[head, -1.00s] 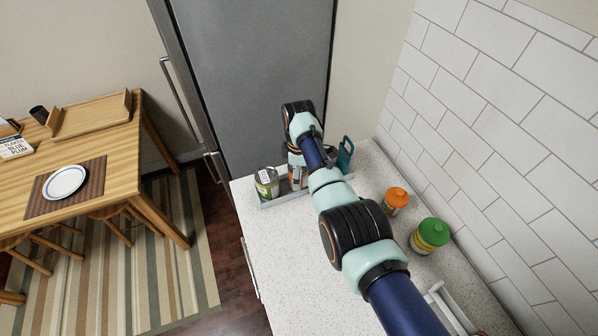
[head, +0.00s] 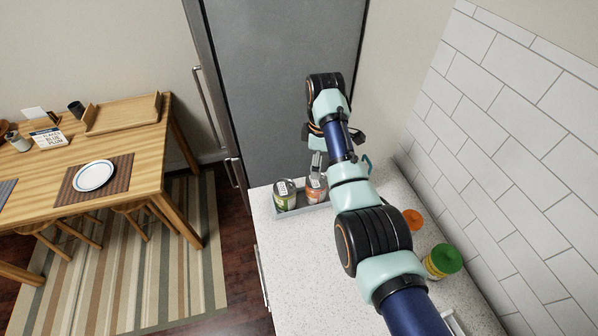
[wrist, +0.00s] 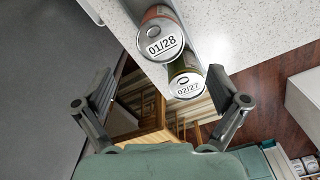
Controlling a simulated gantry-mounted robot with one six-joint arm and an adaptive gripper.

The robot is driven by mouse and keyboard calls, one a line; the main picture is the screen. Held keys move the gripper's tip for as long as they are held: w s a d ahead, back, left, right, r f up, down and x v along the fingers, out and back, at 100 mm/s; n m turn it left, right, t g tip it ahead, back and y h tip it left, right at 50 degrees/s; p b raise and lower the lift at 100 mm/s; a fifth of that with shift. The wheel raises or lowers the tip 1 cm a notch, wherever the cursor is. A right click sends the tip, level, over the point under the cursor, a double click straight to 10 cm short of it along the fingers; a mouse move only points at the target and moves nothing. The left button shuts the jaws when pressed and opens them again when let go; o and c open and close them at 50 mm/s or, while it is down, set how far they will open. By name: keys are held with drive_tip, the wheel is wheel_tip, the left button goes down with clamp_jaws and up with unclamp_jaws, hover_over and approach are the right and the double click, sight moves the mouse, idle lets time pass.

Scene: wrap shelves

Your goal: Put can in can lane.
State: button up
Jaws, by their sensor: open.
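A can with a green label (head: 285,195) and a can with an orange-red label (head: 316,188) stand upright side by side in a narrow grey tray (head: 291,213) on the counter. In the wrist view the lid of the orange-red can (wrist: 163,41) reads 01/28. The lid of the green can (wrist: 187,87) reads 02/27. My gripper (wrist: 160,78) is open and empty, with its fingers spread to either side of the picture. In the head view a grey finger shows just above the orange-red can; the rest of the gripper is largely hidden by my arm.
An orange-lidded jar (head: 412,219) and a green-lidded jar (head: 443,261) stand on the counter right of my arm, near the tiled wall. A tall grey fridge (head: 280,80) stands behind the tray. The counter's front left (head: 300,270) is clear.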

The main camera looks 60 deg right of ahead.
drive_tip(key=shift+w+f, duration=0.1)
drive_tip(key=w+a+f+t+h, duration=0.2)
drive_tip(key=w+a+f+t, duration=0.1)
drive_tip(key=w+a, duration=0.7)
drive_tip(key=w+a+r+m+t, duration=0.1)
drive_tip(key=w+a+m+t, duration=0.2)
drive_tip(key=a, duration=1.4)
drive_tip(key=s+a+r+t+y, duration=0.1)
drive_tip(key=s+a+r+t, duration=0.2)
drive_tip(key=a, duration=0.7)
drive_tip(key=s+a+r+t+y, duration=0.1)
drive_tip(key=s+a+r+t, duration=0.2)
drive_tip(key=s+a+r, duration=0.3)
drive_tip(key=s+a, duration=0.2)
drive_tip(key=a, duration=0.2)
drive_tip(key=shift+a+m+t, duration=0.3)
drive_tip(key=shift+t, duration=0.1)
